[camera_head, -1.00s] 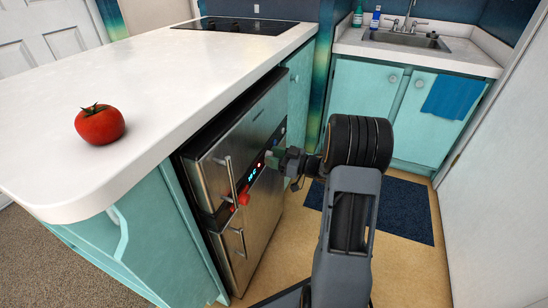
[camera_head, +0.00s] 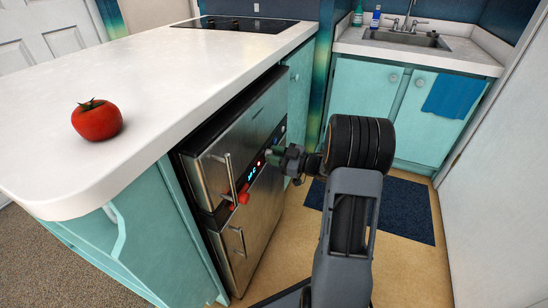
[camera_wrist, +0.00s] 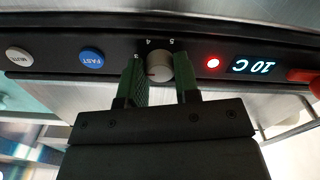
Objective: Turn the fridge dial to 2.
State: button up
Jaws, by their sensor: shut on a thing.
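The fridge dial (camera_wrist: 159,66) is a small round grey knob on the dark control strip, in the wrist view. The numbers 3, 4 and 5 show around its far side; I cannot make out a 2 or read the setting surely. My gripper (camera_wrist: 161,82) is shut on the dial, one green finger on each side. In the head view my gripper (camera_head: 272,156) is at the strip on the front of the steel fridge (camera_head: 257,205), and the dial is hidden there.
Beside the dial are a red light (camera_wrist: 213,63), a display (camera_wrist: 253,66) reading 10 C upside down, a blue FAST button (camera_wrist: 92,57) and a grey MUTE button (camera_wrist: 19,56). A red thing (camera_head: 243,195) is by the fridge handle. A tomato (camera_head: 97,120) sits on the counter (camera_head: 180,85).

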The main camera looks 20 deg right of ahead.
jog(key=shift+n+b, duration=1.85)
jog(key=shift+n, duration=1.55)
jog(key=o, duration=0.9)
jog(key=shift+p+v, duration=2.05)
jog(key=shift+v, duration=4.9)
